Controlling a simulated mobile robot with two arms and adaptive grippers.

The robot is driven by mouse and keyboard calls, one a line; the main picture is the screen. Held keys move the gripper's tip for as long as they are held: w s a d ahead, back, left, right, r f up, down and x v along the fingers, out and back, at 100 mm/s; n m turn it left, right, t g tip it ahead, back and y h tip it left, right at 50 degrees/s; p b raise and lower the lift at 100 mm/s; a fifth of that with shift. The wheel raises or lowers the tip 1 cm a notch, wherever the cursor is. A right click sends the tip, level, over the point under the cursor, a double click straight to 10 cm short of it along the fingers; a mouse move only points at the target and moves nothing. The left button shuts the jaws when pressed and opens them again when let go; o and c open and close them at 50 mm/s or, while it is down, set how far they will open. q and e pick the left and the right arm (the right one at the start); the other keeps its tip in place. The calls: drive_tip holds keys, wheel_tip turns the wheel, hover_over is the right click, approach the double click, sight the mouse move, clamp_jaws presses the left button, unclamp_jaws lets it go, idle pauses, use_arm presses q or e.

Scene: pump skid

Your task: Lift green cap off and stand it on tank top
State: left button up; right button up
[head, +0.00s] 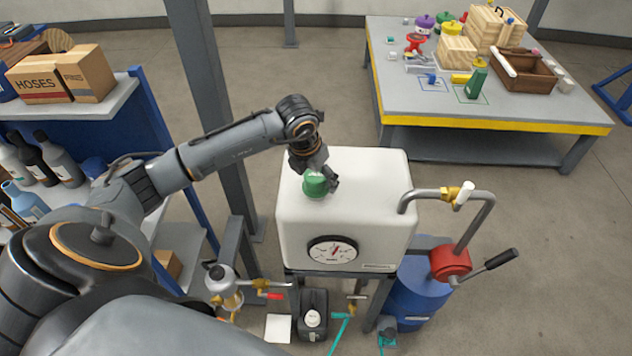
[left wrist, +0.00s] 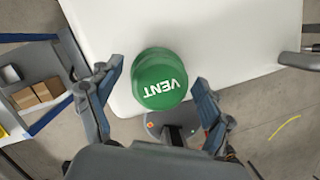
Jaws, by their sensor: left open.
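The green cap (head: 315,184) stands on the left part of the white tank's top (head: 372,180). In the left wrist view the cap (left wrist: 159,79) shows its round top with the word VENT. My left gripper (head: 322,174) is at the cap from above and behind. In the left wrist view my left gripper's fingers (left wrist: 150,100) are spread wide, one on each side of the near part of the cap, with gaps to it. What lies under the cap is hidden. My right gripper does not show in either view.
A bent grey pipe (head: 440,192) with a brass valve rises at the tank's right. A gauge (head: 333,250) sits on the tank's front. A grey post (head: 212,100) stands behind my left arm. The tank top right of the cap is bare.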

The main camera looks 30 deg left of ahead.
use_arm(q)
drive_tip(key=c, duration=1.4)
drive_tip(key=shift+r+b, duration=0.3)
drive_tip(key=shift+b, duration=0.15)
drive_tip(key=shift+r+b, duration=0.9)
drive_tip(key=shift+r, duration=0.05)
drive_tip(key=shift+s+d+r+b, duration=0.75)
drive_tip(key=shift+s+r, duration=1)
drive_tip(key=shift+s, duration=0.5)
drive_tip(key=shift+s+d+r+b, duration=0.7)
drive_tip(key=shift+s+r+b, duration=0.2)
drive_tip(key=shift+s+r, duration=1.1)
drive_tip(key=shift+s+d+r+b, duration=0.75)
drive_tip(key=shift+s+r, duration=0.8)
drive_tip(key=shift+s, duration=0.9)
